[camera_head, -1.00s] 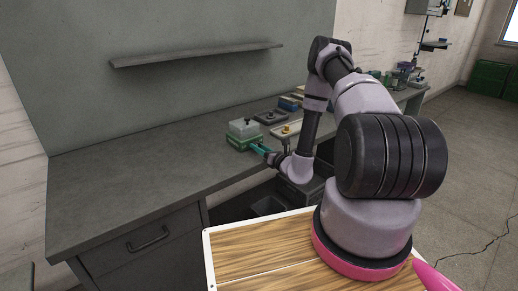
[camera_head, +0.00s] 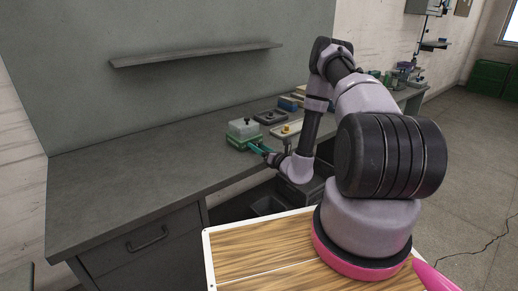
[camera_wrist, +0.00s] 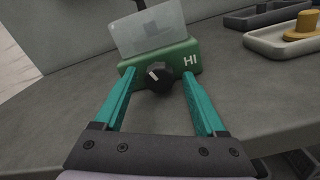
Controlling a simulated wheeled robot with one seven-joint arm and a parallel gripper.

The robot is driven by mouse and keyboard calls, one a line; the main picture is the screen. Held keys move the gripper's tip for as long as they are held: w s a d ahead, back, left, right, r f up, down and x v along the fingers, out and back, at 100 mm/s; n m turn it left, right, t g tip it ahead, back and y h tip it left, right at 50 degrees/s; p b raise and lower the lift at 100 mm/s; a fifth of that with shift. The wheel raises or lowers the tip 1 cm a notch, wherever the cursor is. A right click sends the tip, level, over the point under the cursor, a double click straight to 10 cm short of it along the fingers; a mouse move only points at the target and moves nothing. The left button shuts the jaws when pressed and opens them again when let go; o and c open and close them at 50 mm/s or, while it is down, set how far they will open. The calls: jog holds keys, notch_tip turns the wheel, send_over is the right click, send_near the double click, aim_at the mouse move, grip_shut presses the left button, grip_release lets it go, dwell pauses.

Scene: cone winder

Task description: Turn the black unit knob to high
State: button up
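The green unit (camera_wrist: 185,55) stands on the grey bench with a clear box on top; it also shows in the head view (camera_head: 241,142). Its front carries white "HI" letters at the right. The black knob (camera_wrist: 162,80) sits on that front, left of the letters. Its white mark lies toward the upper left of the knob in the wrist view. My gripper (camera_wrist: 158,75) is open, its teal fingers spread either side of the knob with visible gaps. In the head view my gripper (camera_head: 258,148) is at the unit's front; the knob cannot be made out there.
To the right of the unit are a light tray (camera_wrist: 290,38) with a yellow knob-like piece and a dark tray (camera_head: 270,117). More small items stand farther along the bench. The bench top (camera_head: 130,175) left of the unit is clear. A shelf (camera_head: 195,55) is on the wall above.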

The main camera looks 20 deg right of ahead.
jog(key=v, duration=1)
jog(key=shift+s+d, duration=0.15)
jog(key=shift+s, duration=0.25)
jog(key=shift+w, duration=0.1)
